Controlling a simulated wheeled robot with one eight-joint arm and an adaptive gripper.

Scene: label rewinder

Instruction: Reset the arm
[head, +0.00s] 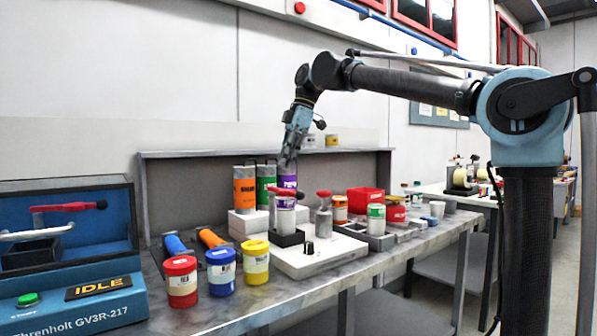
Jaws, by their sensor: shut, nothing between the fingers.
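My arm reaches in from the right in the head view, bent at the elbow with its forearm running left. My gripper (288,160) hangs from it, pointing down over the workbench (345,280). Its fingers are shut with nothing between them. The fingertips are just above a purple-labelled canister (287,181); I cannot tell whether they touch it. An orange canister (245,188) and a green canister (266,181) stand to its left on a white block.
Red, blue and yellow jars (221,271) line the bench front. A white fixture (318,257) with red-handled parts sits below my gripper. A red bin (366,202) stands to the right. A blue machine (69,255) reading IDLE is at left. Space above the bench is open.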

